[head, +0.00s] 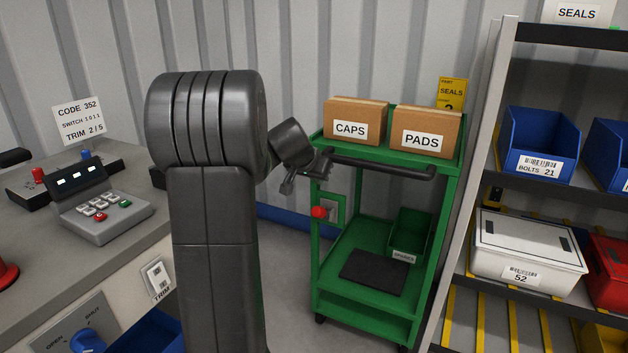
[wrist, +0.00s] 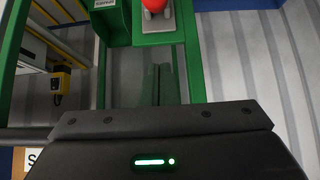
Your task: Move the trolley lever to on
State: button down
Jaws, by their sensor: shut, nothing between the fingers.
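The green trolley (head: 318,262) stands against the corrugated wall in the head view. Its lever has a red knob (head: 319,212) beside a grey plate (head: 332,214) on the trolley's left side. In the wrist view the red knob (wrist: 154,5) is cut off by the top edge, in front of its grey plate (wrist: 153,27). My gripper (head: 290,184) is shut and empty, above and a little left of the knob and apart from it. The lever's on and off marks are not readable.
The trolley's dark push handle (head: 385,164) runs close right of my gripper. Boxes marked CAPS (head: 352,120) and PADS (head: 424,133) stand on the trolley top. A shelf rack (head: 478,170) is at right, a control desk (head: 135,232) at left. Floor shows between desk and trolley.

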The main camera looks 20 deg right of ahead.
aim_at(320, 213)
jog(key=b+x, duration=0.1)
jog(key=x, duration=0.5)
jog(key=shift+s+a+f, duration=0.15)
jog(key=shift+s+a, duration=0.05)
jog(key=shift+s+a+f+b, duration=0.55)
jog(key=shift+a+f+b, duration=0.1)
jog(key=shift+f+b, duration=0.2)
jog(key=shift+s+a+f, duration=0.2)
jog(key=shift+a+f, duration=0.05)
jog(key=shift+f, duration=0.1)
jog(key=shift+s+d, duration=0.1)
